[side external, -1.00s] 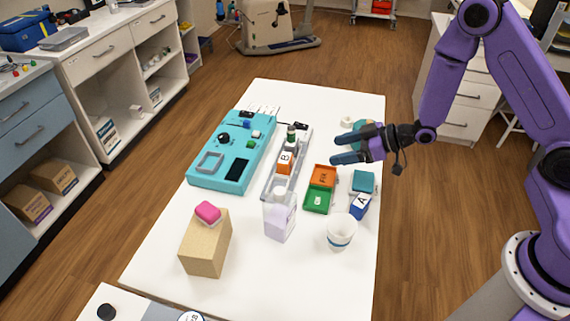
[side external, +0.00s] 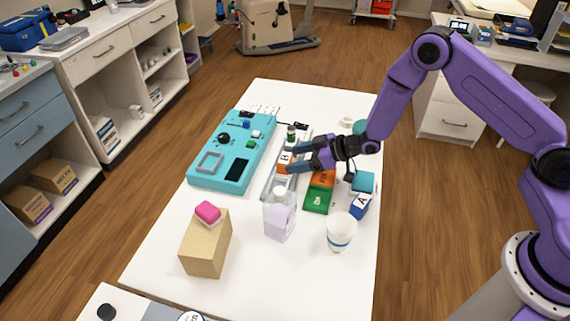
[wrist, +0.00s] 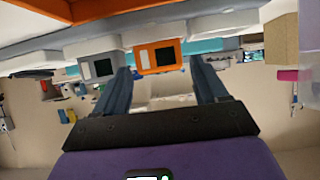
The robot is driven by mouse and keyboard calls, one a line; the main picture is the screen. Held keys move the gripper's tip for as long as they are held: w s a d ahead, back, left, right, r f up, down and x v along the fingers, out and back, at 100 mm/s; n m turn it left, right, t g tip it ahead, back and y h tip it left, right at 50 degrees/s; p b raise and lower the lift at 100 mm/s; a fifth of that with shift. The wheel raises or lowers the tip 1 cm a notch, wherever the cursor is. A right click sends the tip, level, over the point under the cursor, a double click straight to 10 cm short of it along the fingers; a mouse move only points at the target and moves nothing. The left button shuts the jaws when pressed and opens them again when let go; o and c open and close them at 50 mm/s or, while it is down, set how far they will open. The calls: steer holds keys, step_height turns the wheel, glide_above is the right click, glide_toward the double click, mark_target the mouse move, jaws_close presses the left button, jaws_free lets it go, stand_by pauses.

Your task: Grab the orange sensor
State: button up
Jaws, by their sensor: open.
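The orange sensor (side external: 282,168), with a white label marked B, sits in a narrow grey tray (side external: 267,188) mid-table. In the wrist view the orange sensor (wrist: 144,71) shows an orange face around a dark square, just ahead of and between the fingertips. My gripper (side external: 291,161) is open and level, its fingertips right beside the sensor's right side in the side view. My open gripper (wrist: 160,66) also shows in the wrist view with nothing held between its fingers. Whether a finger touches the sensor I cannot tell.
A teal panel (side external: 205,178) lies left of the tray. A cardboard box (side external: 205,250) carries a pink item (side external: 208,211).

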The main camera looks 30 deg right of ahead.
steer(key=shift+x, duration=1.1)
steer(key=shift+c, duration=0.3)
steer(key=c, duration=0.8)
steer(key=shift+r, duration=0.2)
